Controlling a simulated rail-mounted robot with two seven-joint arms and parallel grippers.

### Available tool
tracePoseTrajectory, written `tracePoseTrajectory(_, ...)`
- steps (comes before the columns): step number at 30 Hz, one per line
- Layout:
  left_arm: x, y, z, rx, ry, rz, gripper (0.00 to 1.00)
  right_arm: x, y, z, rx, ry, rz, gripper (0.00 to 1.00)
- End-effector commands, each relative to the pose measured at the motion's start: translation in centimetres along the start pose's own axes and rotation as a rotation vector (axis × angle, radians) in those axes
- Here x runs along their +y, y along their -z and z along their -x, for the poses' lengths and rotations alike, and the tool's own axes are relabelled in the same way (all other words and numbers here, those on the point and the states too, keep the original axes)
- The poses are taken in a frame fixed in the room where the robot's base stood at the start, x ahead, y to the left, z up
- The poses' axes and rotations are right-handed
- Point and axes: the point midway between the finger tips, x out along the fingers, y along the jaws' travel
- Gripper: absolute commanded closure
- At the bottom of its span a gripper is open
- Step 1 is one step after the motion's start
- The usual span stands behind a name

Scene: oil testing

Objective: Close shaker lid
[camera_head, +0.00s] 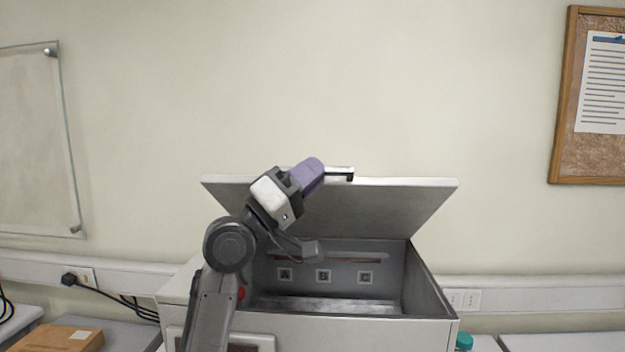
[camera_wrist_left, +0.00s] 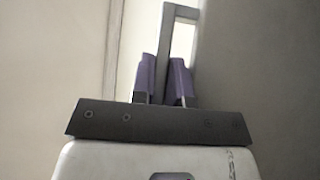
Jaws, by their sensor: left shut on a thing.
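The shaker (camera_head: 340,329) is a light grey box with an open top. Its lid (camera_head: 390,212) is raised and tilted up at the back, with a handle (camera_head: 341,171) on its top edge. My left gripper (camera_head: 318,167), with purple fingers, is at the handle and shut on it. In the left wrist view the handle (camera_wrist_left: 178,20) runs up from between the two purple fingers (camera_wrist_left: 162,80). The left arm crosses in front of the left part of the lid and box. My right gripper is not in view.
Inside the box are markers A, B and C (camera_head: 323,276) on the back wall. A brown cardboard box (camera_head: 60,338) lies at the lower left. A teal-capped bottle (camera_head: 464,341) stands at the box's right front. A corkboard (camera_head: 568,110) hangs on the right wall.

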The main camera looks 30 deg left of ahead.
Motion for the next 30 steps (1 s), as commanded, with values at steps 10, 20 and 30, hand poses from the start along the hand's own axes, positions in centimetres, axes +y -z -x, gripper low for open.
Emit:
tracePoseTrajectory(10,-0.3,-2.4,2.6,0.002,-0.069,-0.069,1.0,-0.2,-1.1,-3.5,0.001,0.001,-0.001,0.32)
tracePoseTrajectory(20,-0.2,-2.7,2.8,0.003,-0.082,-0.081,1.0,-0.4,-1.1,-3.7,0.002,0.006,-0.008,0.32)
tracePoseTrajectory(30,-0.2,-2.7,2.8,0.002,-0.081,-0.08,0.75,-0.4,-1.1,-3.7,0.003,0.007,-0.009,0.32)
